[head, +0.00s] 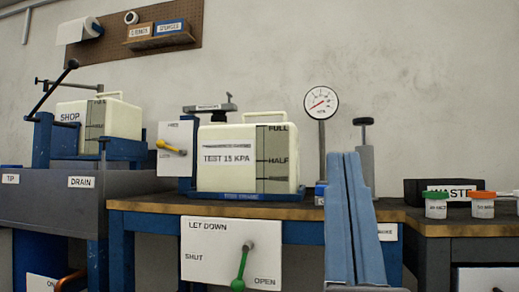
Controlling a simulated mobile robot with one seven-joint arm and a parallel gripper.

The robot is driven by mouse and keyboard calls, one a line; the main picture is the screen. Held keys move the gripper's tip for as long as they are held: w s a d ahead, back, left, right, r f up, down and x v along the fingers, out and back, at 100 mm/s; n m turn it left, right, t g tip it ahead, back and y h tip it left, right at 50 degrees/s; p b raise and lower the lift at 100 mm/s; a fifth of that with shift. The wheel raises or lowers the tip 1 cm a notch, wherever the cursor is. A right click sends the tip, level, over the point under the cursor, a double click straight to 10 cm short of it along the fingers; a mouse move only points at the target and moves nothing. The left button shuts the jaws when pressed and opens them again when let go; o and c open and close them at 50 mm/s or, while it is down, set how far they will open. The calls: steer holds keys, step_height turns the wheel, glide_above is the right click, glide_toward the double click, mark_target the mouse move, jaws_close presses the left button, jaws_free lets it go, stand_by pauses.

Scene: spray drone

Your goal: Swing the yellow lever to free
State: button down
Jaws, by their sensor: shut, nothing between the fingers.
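The yellow lever (171,147) is on a white plate (171,168) at the left side of the tank marked TEST 15 KPA (226,172). Its grey pivot is at its right end, and its handle points left and slightly up. The plate has small words above and below the handle, too small to read surely. My gripper (345,156) is at the lower right of the picture, with its two blue fingers pointing up and close together. It is shut and empty, well to the right of the lever and apart from it.
A green lever (241,268) hangs on the LET DOWN plate below the bench edge. A pressure gauge (321,103) stands right of the tank. A SHOP tank (76,121) sits at left. Two small jars (436,205) and a WASTE box (413,192) stand at right.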

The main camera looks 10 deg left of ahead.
step_height(320, 180, up, 29)
steer(key=p, duration=2.9)
steer(key=shift+r, duration=0.2)
